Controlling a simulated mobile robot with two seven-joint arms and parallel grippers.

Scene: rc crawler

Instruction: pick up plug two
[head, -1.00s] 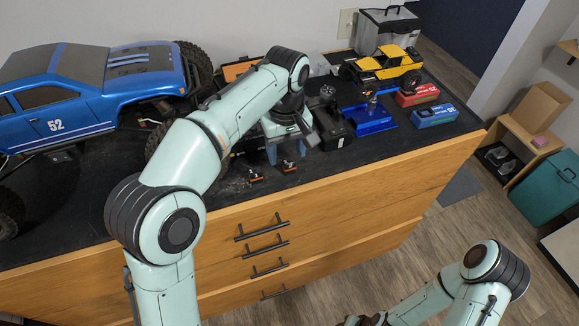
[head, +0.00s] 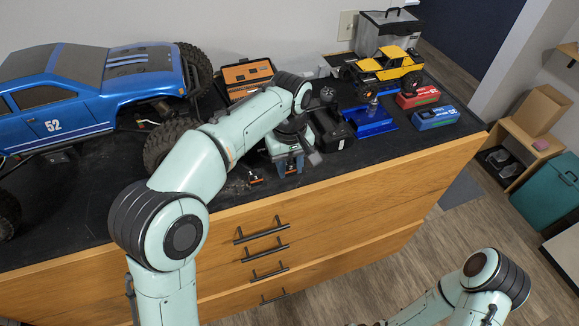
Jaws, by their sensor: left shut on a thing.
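Two small black-and-orange plugs lie near the front edge of the black bench top. My left gripper (head: 290,167) points down at the right-hand plug (head: 290,170), with its two blue-grey fingers closed on either side of it. The plug is mostly hidden between the fingers and appears at bench-top level. The other plug (head: 254,180) lies free just to the left. I cannot read a number on either plug. My right arm shows at the lower right, and its gripper is out of the picture.
A big blue crawler (head: 90,95) fills the left of the bench. An open orange case (head: 247,76) stands behind my left arm. A black device (head: 333,128), blue stand (head: 370,121), battery boxes (head: 434,116) and yellow crawler (head: 385,66) stand to the right.

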